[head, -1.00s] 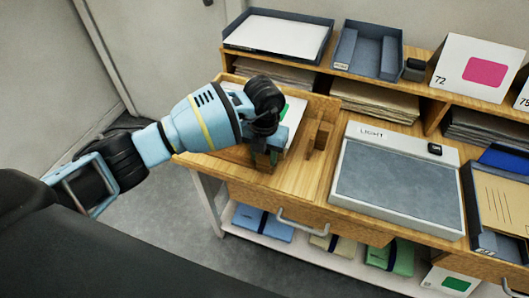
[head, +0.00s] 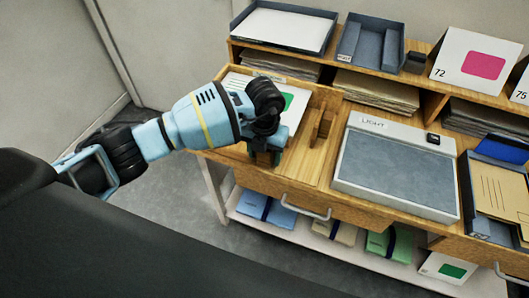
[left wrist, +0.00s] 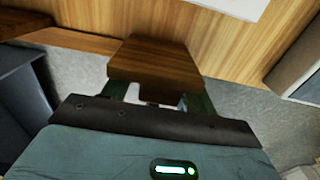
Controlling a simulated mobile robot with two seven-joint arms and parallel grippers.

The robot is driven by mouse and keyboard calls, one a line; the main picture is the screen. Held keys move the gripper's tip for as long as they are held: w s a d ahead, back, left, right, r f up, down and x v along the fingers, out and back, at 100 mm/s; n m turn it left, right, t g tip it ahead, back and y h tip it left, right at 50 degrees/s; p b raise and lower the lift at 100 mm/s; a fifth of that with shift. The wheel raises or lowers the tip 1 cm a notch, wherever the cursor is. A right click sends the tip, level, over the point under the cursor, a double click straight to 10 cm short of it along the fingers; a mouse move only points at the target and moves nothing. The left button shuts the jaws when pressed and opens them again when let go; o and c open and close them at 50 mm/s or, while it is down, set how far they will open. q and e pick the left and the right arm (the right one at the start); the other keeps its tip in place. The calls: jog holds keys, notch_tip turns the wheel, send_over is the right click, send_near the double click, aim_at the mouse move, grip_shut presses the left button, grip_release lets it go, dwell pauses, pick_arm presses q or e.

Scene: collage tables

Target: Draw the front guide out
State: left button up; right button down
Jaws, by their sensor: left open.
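My left gripper (head: 264,157) is open, low over the front edge of the wooden tray area at the left of the table. In the left wrist view, a brown wooden block (left wrist: 155,62), which looks like the front guide, sits at the fingertips (left wrist: 158,98). The fingers show at both sides below it; I cannot tell whether they touch it. In the head view my gripper hides most of this block. A second brown wooden guide (head: 322,126) stands to the right. A white sheet with a green patch (head: 290,100) lies behind the gripper. My right gripper is not in view.
A grey light panel (head: 395,170) lies right of the tray area. A drawer handle (head: 305,208) sticks out below the front edge. A shelf (head: 283,228) with folded bundles is underneath. Trays and number cards stand on the raised back shelf.

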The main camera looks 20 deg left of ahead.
pick_arm(q)
jog(key=shift+r, duration=0.3)
notch_tip(320, 180, up, 6)
jog(key=shift+r, duration=0.6)
